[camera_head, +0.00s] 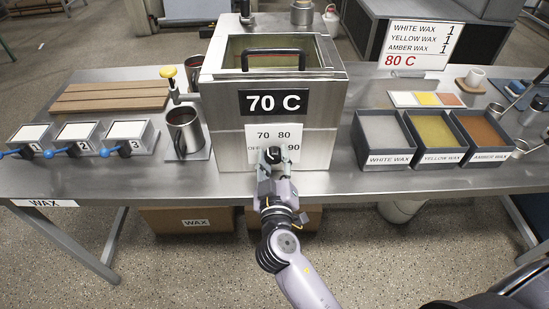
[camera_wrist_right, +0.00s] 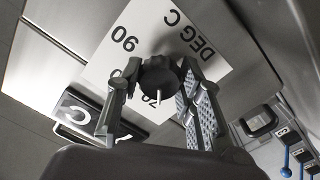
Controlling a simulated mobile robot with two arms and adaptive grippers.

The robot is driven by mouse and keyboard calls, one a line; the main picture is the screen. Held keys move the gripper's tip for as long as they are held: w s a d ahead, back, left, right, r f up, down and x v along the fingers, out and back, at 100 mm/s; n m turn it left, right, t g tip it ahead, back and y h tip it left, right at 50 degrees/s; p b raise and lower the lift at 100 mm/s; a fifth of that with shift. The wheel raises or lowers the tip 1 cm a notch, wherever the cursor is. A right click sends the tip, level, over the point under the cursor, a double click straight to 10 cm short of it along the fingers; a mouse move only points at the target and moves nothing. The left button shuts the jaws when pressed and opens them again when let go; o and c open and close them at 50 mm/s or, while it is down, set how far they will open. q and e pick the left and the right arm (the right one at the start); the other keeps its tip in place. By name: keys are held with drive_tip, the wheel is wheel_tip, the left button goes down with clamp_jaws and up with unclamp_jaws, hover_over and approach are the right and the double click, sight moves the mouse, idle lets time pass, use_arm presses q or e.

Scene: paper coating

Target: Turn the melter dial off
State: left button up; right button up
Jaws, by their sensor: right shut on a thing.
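The melter (camera_head: 225,120) is a steel box in the middle of the table, with a "70 C" display (camera_head: 273,102) on its front. Below is a white dial plate (camera_head: 257,133) marked OFF, 70, 80 and 90. My right gripper (camera_head: 271,158) is in front of this plate and largely hides the dial in the head view. In the right wrist view, the black dial (camera_wrist_right: 160,75) sits between the fingers of my right gripper (camera_wrist_right: 158,95), which are shut on it. Its white pointer points towards the 70 mark, partly covered. My left gripper is not in view.
Trays of white wax (camera_head: 382,132), yellow wax (camera_head: 433,132) and amber wax (camera_head: 483,130) stand right of the melter. A metal pitcher (camera_head: 184,130) stands below a yellow-knobbed tap (camera_head: 168,72) at left. Three numbered boxes (camera_head: 76,136) stand further left. A sign (camera_head: 418,43) reads "80 C".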

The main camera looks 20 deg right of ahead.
drive_tip(key=n, duration=0.4)
drive_tip(key=shift+n+p, duration=0.3)
drive_tip(key=n+p, duration=0.1)
drive_tip(key=n, duration=0.4)
drive_tip(key=shift+n, duration=0.3)
drive_tip(key=o, duration=1.2)
drive_tip(key=shift+c, duration=0.2)
drive_tip(key=shift+s, duration=0.1)
drive_tip(key=shift+s+a, duration=0.1)
drive_tip(key=shift+s, duration=0.15)
drive_tip(key=v, duration=1.1)
drive_tip(key=shift+s, duration=0.15)
drive_tip(key=shift+r, duration=0.1)
